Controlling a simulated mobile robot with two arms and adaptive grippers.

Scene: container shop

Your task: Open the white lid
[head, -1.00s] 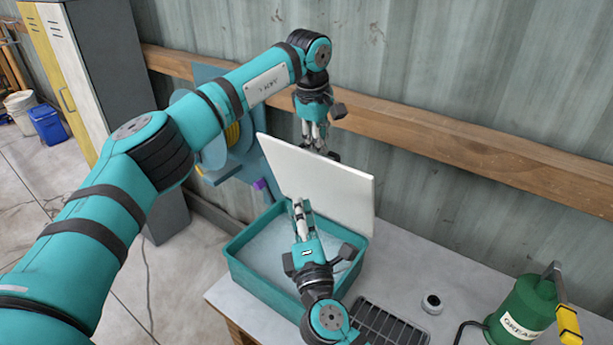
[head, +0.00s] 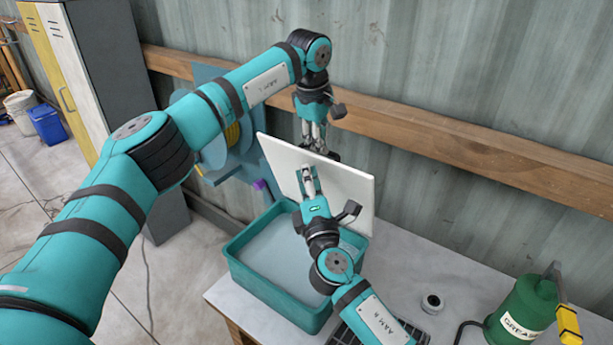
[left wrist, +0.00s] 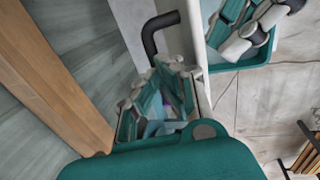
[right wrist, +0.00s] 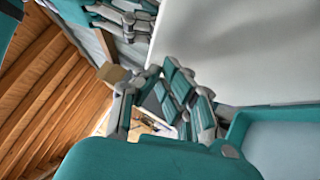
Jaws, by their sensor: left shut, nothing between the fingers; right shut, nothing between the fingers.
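The white lid (head: 345,187) stands raised, close to upright, at the back edge of the teal bin (head: 262,290). It also fills the upper right of the right wrist view (right wrist: 240,50). My left gripper (head: 318,150) is shut and empty behind the lid's top edge. My right gripper (head: 307,172) is shut and empty in front of the lid's inner face, over the bin; whether it touches the lid I cannot tell. The left wrist view shows the lid edge-on (left wrist: 198,50), with my right gripper beyond it. The bin's pale inside shows below the lid.
The bin stands on a pale table (head: 460,270). A dark rack (head: 350,335), a small black round part (head: 432,303) and a green grease can (head: 520,315) are to its right. A wooden rail (head: 460,145) runs along the corrugated wall behind. A blue reel (head: 215,150) stands behind my left arm.

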